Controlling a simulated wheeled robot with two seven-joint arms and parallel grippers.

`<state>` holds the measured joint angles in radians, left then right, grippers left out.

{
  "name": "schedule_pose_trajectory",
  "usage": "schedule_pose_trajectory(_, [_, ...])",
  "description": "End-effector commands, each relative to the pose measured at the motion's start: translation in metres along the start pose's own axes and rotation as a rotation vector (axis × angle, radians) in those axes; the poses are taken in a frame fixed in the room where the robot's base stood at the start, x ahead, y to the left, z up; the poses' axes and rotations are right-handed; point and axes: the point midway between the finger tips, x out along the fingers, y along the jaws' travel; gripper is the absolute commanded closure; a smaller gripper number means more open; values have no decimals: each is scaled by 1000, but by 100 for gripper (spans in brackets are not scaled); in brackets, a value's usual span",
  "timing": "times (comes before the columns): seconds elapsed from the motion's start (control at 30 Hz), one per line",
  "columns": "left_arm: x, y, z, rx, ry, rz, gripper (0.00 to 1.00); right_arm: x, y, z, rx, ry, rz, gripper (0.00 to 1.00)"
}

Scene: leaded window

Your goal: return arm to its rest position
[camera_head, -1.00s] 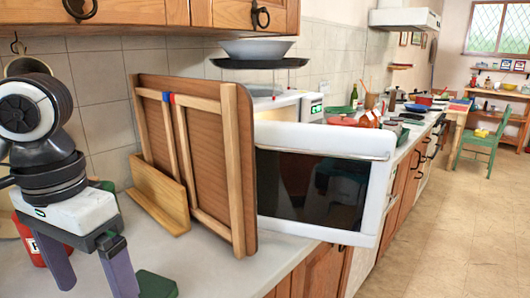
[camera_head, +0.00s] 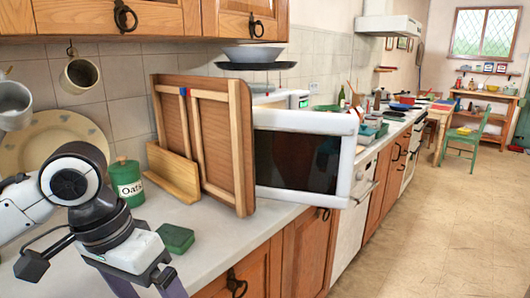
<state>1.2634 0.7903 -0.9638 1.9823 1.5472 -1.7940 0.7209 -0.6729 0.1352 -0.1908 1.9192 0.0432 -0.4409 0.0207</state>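My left arm comes in from the left edge and reaches over the near end of the worktop. My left gripper (camera_head: 146,285) points down at the bottom edge of the picture. Its two purple-grey fingers stand apart with nothing seen between them, and their tips are cut off by the picture's edge. A green block (camera_head: 176,238) lies on the worktop just behind the gripper. My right arm and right gripper are not in view.
A green oats tin (camera_head: 126,182) and a cream plate (camera_head: 40,140) stand behind my arm. A wooden rack (camera_head: 240,150) and a microwave oven (camera_head: 298,160) stand further right. The floor at right is clear.

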Motion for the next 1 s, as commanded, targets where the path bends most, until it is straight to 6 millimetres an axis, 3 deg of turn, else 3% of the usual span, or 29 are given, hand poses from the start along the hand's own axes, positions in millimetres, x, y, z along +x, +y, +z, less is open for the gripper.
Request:
schedule_pose_trajectory(0.37, [130, 59, -50, 28, 274, 264, 8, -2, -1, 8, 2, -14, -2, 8])
schedule_pose_trajectory(0.57, [195, 69, -56, -38, 462, 324, 8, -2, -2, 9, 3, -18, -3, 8])
schedule_pose_trajectory(0.77, [259, 53, -27, -133, 616, 266, 8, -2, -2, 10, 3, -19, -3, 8])
schedule_pose_trajectory(0.87, [291, 38, 5, -174, 664, 191, 8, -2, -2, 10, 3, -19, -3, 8])
schedule_pose_trajectory(1.0, [328, 15, 66, -200, 691, 50, 8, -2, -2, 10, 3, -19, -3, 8])
